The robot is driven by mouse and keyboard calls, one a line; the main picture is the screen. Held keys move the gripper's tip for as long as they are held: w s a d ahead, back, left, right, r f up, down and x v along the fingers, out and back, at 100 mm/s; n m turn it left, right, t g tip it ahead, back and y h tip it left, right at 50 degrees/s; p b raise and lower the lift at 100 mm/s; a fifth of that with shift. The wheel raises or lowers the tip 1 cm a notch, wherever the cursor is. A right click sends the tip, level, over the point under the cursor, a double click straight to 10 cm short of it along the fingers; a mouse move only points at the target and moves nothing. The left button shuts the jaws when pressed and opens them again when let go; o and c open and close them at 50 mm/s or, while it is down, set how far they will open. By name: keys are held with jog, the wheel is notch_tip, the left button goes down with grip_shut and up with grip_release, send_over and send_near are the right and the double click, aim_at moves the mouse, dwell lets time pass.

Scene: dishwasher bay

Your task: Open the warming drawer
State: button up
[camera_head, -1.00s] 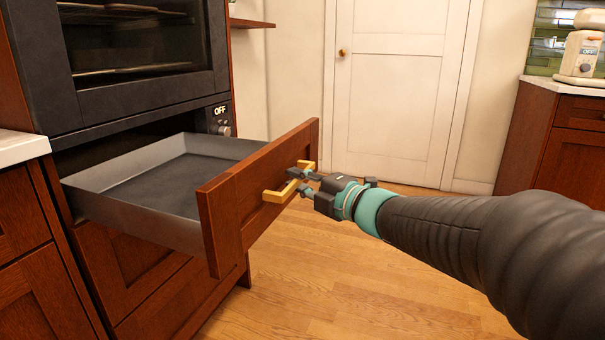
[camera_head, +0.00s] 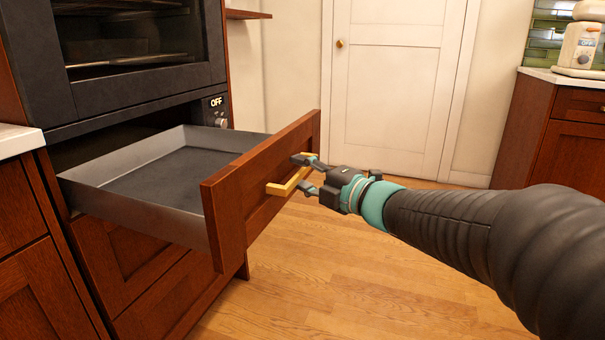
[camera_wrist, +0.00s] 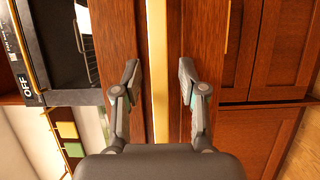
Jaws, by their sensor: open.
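The warming drawer (camera_head: 221,226) is pulled well out below the oven, with its wooden front and grey metal tray (camera_head: 130,211) showing. The tray looks empty. The brass bar handle (camera_head: 284,188) is on the drawer front. My gripper (camera_head: 306,175) is at the handle with its fingers open. In the wrist view the handle (camera_wrist: 158,70) runs between the two spread fingers (camera_wrist: 158,84), with a gap on each side.
The black oven (camera_head: 140,60) stands above the drawer, with a dial and a display reading OFF (camera_head: 215,102). Wooden cabinets lie below and at the left. The wood floor (camera_head: 350,270) is clear towards the white door (camera_head: 388,80). A counter with an appliance (camera_head: 578,45) is at the right.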

jog(key=v, duration=1.2)
jog(key=shift+w, duration=0.1)
jog(key=w+d+f+m+t+h, duration=0.4)
jog(key=w+d+m+h, duration=0.2)
jog(key=d+m+h, duration=0.45)
jog(key=s+d+f+m+g+h, duration=0.3)
jog(key=s+d+f+m+h, duration=0.2)
jog(key=d+m+h, duration=0.35)
jog(key=s+f+m+g+y+p, duration=0.2)
jog(key=s+f+m+g, duration=0.35)
jog(key=s+m, duration=0.4)
jog(key=s+a+r+g+y+p, duration=0.1)
jog(key=s+a+r+y+p, duration=0.2)
jog(key=s+a, duration=0.7)
jog(key=shift+s+r+n+g, duration=0.15)
jog(key=shift+n+g, duration=0.2)
